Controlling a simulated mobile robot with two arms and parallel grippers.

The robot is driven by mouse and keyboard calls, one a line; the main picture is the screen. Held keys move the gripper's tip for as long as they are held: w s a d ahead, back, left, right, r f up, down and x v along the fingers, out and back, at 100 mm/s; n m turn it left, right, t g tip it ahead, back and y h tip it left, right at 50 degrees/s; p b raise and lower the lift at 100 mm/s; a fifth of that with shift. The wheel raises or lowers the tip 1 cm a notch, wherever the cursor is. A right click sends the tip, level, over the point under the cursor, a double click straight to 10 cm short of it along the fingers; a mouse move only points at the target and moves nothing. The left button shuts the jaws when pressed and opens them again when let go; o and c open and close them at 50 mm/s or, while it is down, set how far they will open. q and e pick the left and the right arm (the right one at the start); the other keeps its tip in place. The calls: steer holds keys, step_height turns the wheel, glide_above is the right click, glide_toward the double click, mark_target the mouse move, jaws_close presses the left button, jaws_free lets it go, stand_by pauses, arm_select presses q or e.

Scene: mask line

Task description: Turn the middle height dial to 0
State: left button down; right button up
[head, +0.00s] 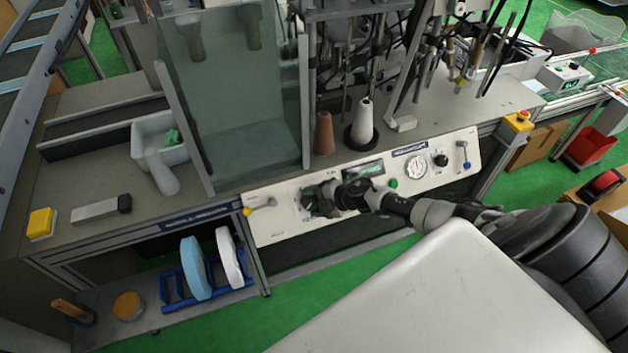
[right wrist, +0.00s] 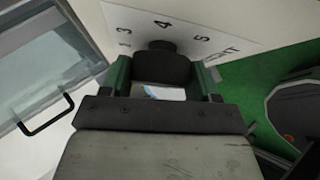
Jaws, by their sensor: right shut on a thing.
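My right gripper (head: 320,200) reaches in from the right to the white control panel (head: 285,226) on the front of the machine. In the right wrist view its two green-sided fingers (right wrist: 163,78) are shut on the black height dial (right wrist: 160,64), one finger on each side. The numbers 3, 4 and 5 and the end of a printed word show on the panel around the dial. The 4 stands just beyond the dial's top; the 0 mark and the dial's pointer cannot be seen. In the head view the gripper hides the dial. My left gripper is not in view.
On the panel are a yellow-tipped lever (head: 260,205), a green display (head: 364,170), a green button (head: 393,183), a gauge (head: 417,166), another black knob (head: 441,160) and a blue-tipped lever (head: 463,156). A clear guard (head: 240,110) stands above. Green floor (head: 330,290) is open in front.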

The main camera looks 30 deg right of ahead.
steer(key=shift+w+r, duration=0.1)
steer(key=o, duration=0.9)
steer(key=shift+s+d+r, duration=0.1)
steer(key=shift+s+d, duration=0.15)
steer(key=shift+s, duration=0.1)
steer(key=v, duration=0.9)
steer(key=shift+s+r, duration=0.25)
steer(key=shift+r, duration=0.05)
steer(key=shift+d+f, duration=0.1)
